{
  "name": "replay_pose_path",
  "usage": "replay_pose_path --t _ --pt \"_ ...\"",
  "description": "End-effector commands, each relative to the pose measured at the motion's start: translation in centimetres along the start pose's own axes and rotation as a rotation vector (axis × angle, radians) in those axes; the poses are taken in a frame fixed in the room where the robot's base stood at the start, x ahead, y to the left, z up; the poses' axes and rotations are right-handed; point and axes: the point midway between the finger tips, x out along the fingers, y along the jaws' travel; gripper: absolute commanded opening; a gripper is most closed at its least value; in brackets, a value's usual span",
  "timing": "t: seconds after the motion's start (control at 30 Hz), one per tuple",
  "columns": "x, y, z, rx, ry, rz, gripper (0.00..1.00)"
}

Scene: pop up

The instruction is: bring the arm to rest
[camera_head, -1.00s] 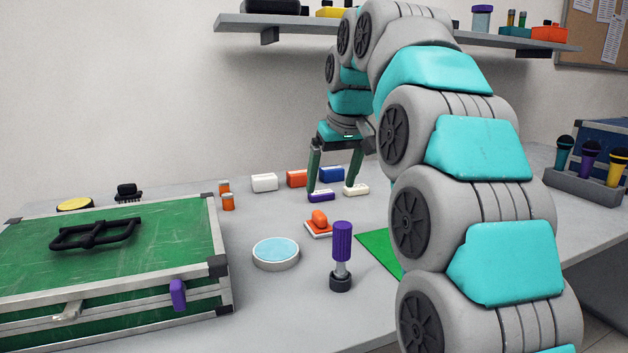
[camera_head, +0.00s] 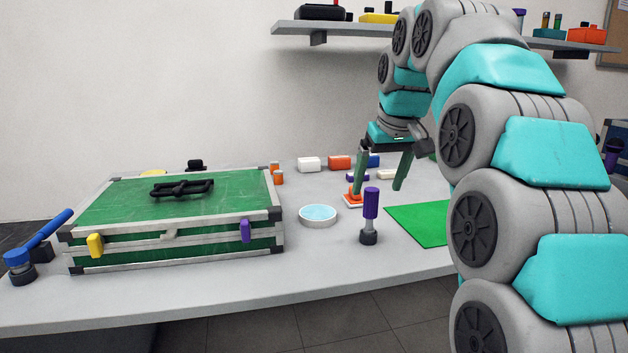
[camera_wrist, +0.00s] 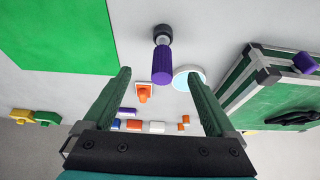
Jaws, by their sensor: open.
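My gripper (camera_head: 381,182) hangs from my raised arm over the back part of the table, its two green fingers spread wide. The wrist view also shows my gripper (camera_wrist: 160,90) open, with nothing held between the fingers. Below it are a small orange thing on a white base (camera_head: 352,197) and a purple-handled tool (camera_head: 371,205) standing upright on a dark foot. In the wrist view the purple tool (camera_wrist: 162,62) lies beyond the fingertips, apart from them.
A green case (camera_head: 180,215) with a black handle, yellow and purple latches stands at left. A round dish (camera_head: 318,216), a green mat (camera_head: 420,224) and several small blocks, such as a white one (camera_head: 309,164), share the table (camera_head: 300,262). A shelf (camera_head: 350,29) hangs above.

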Motion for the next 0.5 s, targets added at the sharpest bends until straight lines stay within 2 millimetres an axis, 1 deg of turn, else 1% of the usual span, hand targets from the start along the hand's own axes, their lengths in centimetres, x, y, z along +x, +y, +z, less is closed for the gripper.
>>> replay_pose_path --t 0.27,0.43,0.5 --pt "0.7 -0.3 2.0 0.009 -0.035 -0.003 0.91" --pt "1.2 -0.7 4.0 0.019 -0.062 -0.004 0.91" --pt "1.7 -0.9 5.2 0.024 -0.08 -0.005 0.91"
